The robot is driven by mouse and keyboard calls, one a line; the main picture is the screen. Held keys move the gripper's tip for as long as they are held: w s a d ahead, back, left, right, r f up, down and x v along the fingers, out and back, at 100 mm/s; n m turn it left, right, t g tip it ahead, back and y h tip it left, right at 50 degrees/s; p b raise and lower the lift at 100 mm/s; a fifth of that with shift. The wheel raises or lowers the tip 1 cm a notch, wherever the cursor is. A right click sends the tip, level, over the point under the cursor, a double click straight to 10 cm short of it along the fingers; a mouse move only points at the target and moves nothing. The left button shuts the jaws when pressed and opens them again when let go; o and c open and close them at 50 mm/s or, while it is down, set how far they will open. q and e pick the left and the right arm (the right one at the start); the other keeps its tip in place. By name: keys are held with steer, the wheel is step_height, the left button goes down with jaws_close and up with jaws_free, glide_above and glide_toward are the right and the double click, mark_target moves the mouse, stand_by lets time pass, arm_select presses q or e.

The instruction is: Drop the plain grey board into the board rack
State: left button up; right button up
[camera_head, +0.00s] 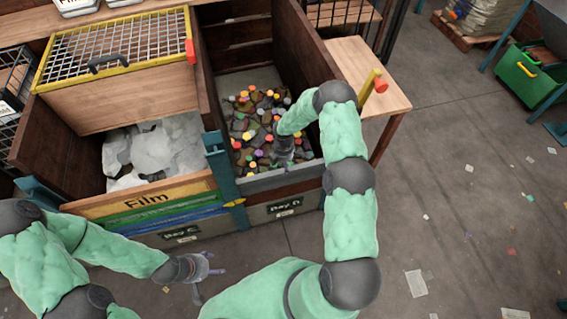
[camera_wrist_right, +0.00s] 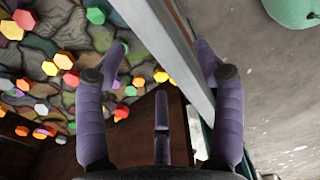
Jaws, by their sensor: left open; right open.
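The plain grey board (camera_head: 270,182) is the top edge of the front wall of Bay D, above a dark wooden board. In the right wrist view the grey board (camera_wrist_right: 160,38) runs diagonally between the fingers of my right gripper (camera_wrist_right: 161,58). The fingers are spread, one on each side of it; I cannot tell whether either touches. In the head view my right gripper (camera_head: 287,152) is low over the bay's front, partly hidden by its arm. My left gripper (camera_head: 200,268) is open and empty in front of Bay C. I cannot identify the board rack with certainty.
Bay D holds many coloured caps and dark lumps (camera_head: 255,125). Bay C holds pale film (camera_head: 155,150) behind a yellow "Film" board (camera_head: 150,197). A teal post (camera_head: 222,165) stands between the bays. A wooden table (camera_head: 365,75) is right of Bay D.

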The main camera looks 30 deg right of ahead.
steer(key=shift+w+d+f, duration=0.1)
steer(key=shift+d+f, duration=0.05)
step_height(320, 180, down, 10)
steer(key=b, duration=0.3)
steer(key=shift+f, duration=0.15)
jaws_close()
steer(key=shift+w+r, duration=0.1)
steer(key=shift+r, duration=0.4)
step_height(320, 180, up, 46)
steer(key=p, duration=2.7)
steer(key=shift+p, duration=0.4)
